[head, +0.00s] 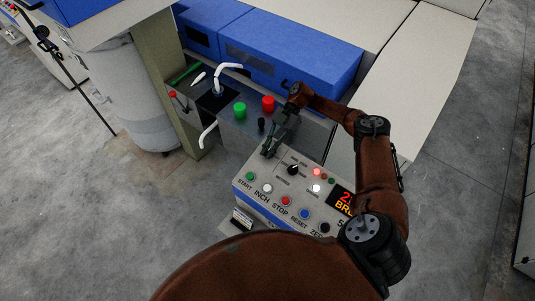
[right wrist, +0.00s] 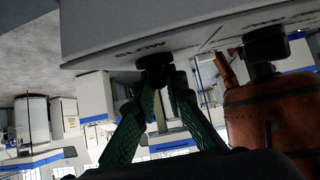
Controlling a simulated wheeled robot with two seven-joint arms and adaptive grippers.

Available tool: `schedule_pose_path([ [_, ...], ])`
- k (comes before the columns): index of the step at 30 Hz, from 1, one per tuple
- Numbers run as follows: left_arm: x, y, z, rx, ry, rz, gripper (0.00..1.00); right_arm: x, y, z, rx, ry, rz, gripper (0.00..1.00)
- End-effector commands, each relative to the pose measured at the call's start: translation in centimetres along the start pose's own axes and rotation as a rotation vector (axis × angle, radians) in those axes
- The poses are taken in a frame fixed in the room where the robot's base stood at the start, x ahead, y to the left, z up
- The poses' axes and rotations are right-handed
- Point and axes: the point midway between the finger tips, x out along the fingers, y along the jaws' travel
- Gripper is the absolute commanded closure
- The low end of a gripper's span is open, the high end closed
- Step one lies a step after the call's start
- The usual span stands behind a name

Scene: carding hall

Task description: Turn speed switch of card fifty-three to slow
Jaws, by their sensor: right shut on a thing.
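The control panel (head: 262,190) of the card is a grey box with a blue stripe. Its number label starts with 5, and my right arm hides the rest. My right gripper (head: 268,150) is at the panel's far left corner, hiding the speed switch there in the head view. In the right wrist view its green fingers (right wrist: 166,80) close on the black speed switch (right wrist: 154,62), beside a label that reads as SLOW. The switch's exact pointing is hard to tell. My left gripper is not in view.
A second black knob (head: 293,169) is close to the right gripper. Start (head: 250,176), inch, stop (head: 285,201), reset and other buttons line the panel, beside a lit red display (head: 343,200). Behind are green (head: 240,109) and red (head: 268,103) cylinders, and a large can (head: 137,95) at left.

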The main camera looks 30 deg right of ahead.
Motion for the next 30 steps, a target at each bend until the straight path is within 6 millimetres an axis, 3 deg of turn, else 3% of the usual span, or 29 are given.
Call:
schedule_pose_path([
  [17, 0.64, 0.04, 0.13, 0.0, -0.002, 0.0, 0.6, 0.21, -0.14, 0.08, -0.01, -0.001, -0.031, 1.0],
  [18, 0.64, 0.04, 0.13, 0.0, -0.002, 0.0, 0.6, 0.22, -0.14, 0.08, -0.01, 0.0, -0.031, 0.86],
  [24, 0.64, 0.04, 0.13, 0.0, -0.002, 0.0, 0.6, 0.16, -0.08, 0.04, -0.011, 0.0, -0.029, 0.72],
  [30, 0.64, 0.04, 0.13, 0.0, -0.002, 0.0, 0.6, 0.11, -0.05, 0.01, -0.011, 0.0, -0.028, 0.71],
])
